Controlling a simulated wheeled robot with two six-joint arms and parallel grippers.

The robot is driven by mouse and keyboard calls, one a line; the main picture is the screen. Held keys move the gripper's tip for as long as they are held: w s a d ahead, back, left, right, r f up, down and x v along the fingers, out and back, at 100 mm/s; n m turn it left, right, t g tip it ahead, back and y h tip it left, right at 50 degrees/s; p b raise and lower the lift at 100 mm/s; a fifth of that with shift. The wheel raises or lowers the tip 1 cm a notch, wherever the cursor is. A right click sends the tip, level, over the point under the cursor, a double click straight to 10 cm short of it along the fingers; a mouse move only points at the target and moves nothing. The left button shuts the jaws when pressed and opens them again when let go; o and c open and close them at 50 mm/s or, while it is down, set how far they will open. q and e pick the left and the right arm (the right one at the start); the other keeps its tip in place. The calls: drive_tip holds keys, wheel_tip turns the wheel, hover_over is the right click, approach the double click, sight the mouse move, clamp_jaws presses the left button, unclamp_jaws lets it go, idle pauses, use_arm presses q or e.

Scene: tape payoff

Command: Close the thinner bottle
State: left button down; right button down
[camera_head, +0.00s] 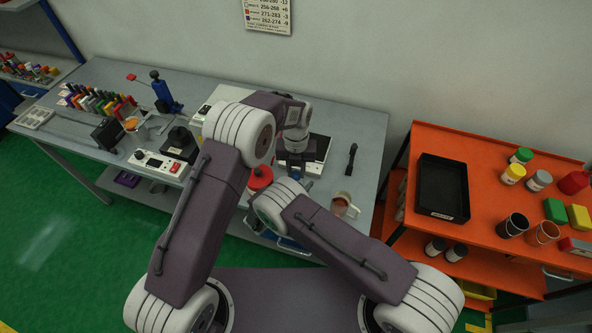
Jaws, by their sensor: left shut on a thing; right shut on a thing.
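I cannot make out the thinner bottle or its cap for certain. A red round-topped item (260,178) stands near the bench's front edge, partly hidden between my arms; I cannot tell whether it is a bottle. My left arm reaches over the bench and bends down at a white wrist. The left gripper (297,152) is a dark, small shape below that wrist; its fingers and whatever is between them are not clear. My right arm comes from the lower right to an elbow just right of the red item. Its forearm and gripper are hidden behind it.
The grey bench (362,130) also holds a white-and-black device (318,152), a cup of brown liquid (341,204), a black handled tool (351,157) and a control box (158,165). An orange table (480,150) with a black tray (443,187) and several pots stands right.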

use_arm(q)
drive_tip(key=c, duration=1.2)
unclamp_jaws()
drive_tip(key=shift+o, duration=0.2)
drive_tip(key=shift+r, duration=2.3)
drive_tip(key=shift+c, duration=0.5)
